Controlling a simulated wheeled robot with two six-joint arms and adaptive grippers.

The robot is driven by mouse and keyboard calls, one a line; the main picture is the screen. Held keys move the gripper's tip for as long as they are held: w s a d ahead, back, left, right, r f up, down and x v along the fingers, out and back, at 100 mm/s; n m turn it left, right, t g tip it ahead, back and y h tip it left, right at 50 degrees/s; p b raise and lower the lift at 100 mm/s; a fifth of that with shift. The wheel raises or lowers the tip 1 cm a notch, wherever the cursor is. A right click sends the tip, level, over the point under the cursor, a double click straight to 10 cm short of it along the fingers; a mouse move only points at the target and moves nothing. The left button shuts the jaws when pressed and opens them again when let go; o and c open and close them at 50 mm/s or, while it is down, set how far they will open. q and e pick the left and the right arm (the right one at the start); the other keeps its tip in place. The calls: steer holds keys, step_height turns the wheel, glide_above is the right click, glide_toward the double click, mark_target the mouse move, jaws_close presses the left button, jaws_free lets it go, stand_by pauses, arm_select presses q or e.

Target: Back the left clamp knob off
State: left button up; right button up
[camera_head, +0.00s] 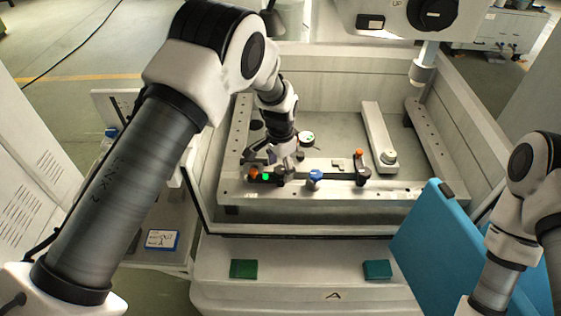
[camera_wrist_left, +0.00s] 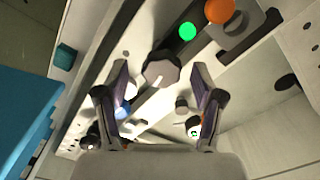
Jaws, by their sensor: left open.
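The left clamp knob (camera_wrist_left: 161,68) is a dark, ridged knob with a pale line in the left wrist view. In the head view my gripper mostly hides it. My left gripper (camera_head: 275,158) reaches down over the left part of the fixture bar. A lit green indicator (camera_wrist_left: 187,31) and an orange part (camera_wrist_left: 219,10) are beside the knob. Only the right arm shows at the right; its gripper is out of frame.
On the same bar (camera_head: 335,190) stand a blue knob (camera_head: 315,179) and another dark knob (camera_head: 363,176) with an orange part (camera_head: 359,154). The tank wall surrounds the fixture. A blue panel (camera_head: 435,245) stands at right. Green (camera_head: 243,268) and teal (camera_head: 377,269) blocks lie in front.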

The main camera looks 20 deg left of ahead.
arm_select(q)
steer(key=shift+w+f, duration=0.45)
steer(key=shift+f, duration=0.05)
steer(key=shift+s+r, duration=0.25)
steer(key=shift+s, duration=0.1)
steer(key=c, duration=1.1)
steer(key=shift+c, duration=0.2)
arm_select(e)
steer(key=shift+w, duration=0.15)
arm_select(q)
steer(key=shift+f+n, duration=0.15)
steer(key=shift+n, duration=0.25)
arm_select(e)
steer(key=shift+f, duration=0.25)
arm_select(q)
steer(key=n+b, duration=0.2)
steer(key=n, duration=0.1)
steer(key=n+b, duration=0.2)
steer(key=n, duration=0.4)
steer(key=shift+n, duration=0.3)
steer(key=n+b, duration=0.1)
steer(key=n, duration=0.4)
steer(key=shift+n, duration=0.3)
steer(key=n, duration=0.5)
steer(key=shift+s+n+b, duration=0.1)
steer(key=shift+n+b, duration=0.25)
steer(key=shift+n, duration=0.05)
arm_select(e)
step_height(320, 180, down, 5)
steer(key=shift+f, duration=0.1)
